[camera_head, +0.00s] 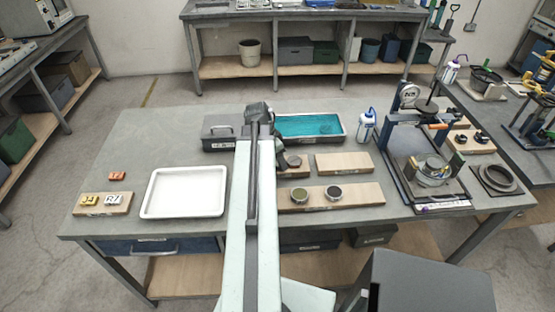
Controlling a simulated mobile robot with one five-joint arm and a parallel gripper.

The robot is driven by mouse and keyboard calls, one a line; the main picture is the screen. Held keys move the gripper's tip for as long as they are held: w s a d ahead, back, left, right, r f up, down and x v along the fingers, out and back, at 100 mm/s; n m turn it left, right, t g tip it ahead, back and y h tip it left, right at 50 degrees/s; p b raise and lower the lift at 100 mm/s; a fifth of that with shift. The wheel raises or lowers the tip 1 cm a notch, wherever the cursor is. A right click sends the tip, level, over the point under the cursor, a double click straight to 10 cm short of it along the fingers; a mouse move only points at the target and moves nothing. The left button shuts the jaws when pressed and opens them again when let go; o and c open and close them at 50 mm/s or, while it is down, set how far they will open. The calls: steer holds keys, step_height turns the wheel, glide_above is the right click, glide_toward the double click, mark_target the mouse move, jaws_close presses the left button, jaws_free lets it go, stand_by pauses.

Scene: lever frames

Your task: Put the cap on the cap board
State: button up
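My arm reaches up the middle of the view and bends right. My gripper (291,163) points down over a small wooden board (300,174). Something dark and round shows at the gripper's end, but I cannot tell whether it is a cap or part of the gripper. A long wooden board (365,194) bears two round, cap-like pieces, one with an olive top (299,195) and one with a dark top (334,193). A bare wooden board (343,162) lies behind it to the right. I cannot tell which board is the cap board.
A white tray (150,208) and a board with yellow and white tags (90,203) lie left. A dark box (217,145) and a teal-lined tray (337,137) stand behind. A white bottle (366,126) and a metal press frame (389,150) stand right. The table's back left is clear.

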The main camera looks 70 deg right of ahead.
steer(key=shift+r, duration=0.1)
steer(key=p+v, duration=1.1)
steer(key=v, duration=0.1)
steer(key=shift+p, duration=0.4)
